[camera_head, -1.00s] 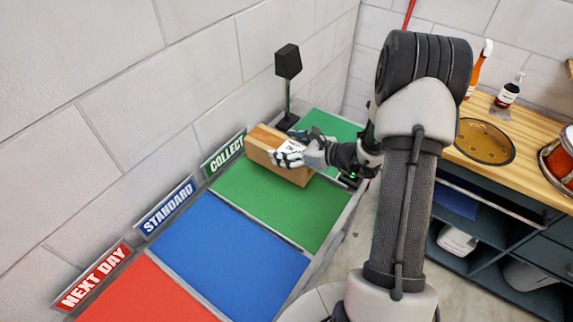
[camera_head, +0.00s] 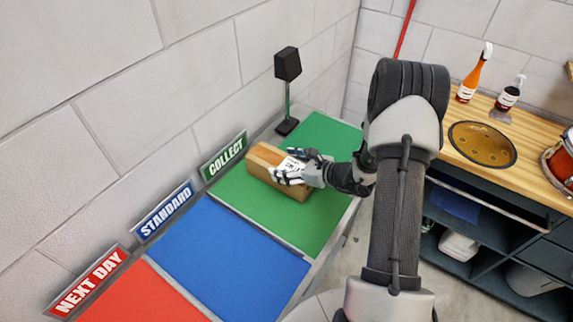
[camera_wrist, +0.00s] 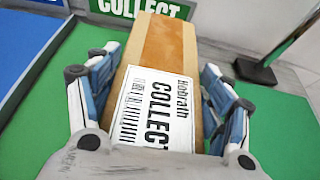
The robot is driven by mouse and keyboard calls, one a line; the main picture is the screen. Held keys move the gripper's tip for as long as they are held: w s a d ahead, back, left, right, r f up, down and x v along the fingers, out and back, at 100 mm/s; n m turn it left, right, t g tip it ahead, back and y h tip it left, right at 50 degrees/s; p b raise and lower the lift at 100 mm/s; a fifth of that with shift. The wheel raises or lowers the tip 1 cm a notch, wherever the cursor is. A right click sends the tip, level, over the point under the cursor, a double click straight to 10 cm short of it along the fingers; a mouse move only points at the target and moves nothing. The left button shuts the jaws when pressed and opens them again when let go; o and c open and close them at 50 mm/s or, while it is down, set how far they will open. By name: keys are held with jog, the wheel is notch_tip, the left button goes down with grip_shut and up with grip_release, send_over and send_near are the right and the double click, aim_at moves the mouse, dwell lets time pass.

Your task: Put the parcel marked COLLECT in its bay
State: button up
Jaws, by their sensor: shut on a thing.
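The parcel is a long brown box (camera_head: 264,160) over the green COLLECT bay (camera_head: 290,227) in the head view. In the wrist view the parcel (camera_wrist: 163,45) carries a white label reading "Hobrath COLLECT" with a barcode. My gripper (camera_head: 290,172) is shut on the parcel, one finger on each long side; in the wrist view the fingers (camera_wrist: 160,98) flank the label. The parcel lies low over the green surface; I cannot tell whether its underside touches it. The COLLECT sign (camera_head: 224,156) stands on the wall side of the bay.
The blue STANDARD bay (camera_head: 225,255) and red NEXT DAY bay (camera_head: 140,296) lie nearer, with their signs along the wall. A black lamp-like stand (camera_head: 287,90) is behind the parcel. A wooden bench (camera_head: 482,118) with bottles and a drum is at right.

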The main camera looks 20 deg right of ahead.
jog(key=o, duration=2)
jog(key=shift+o, duration=0.2)
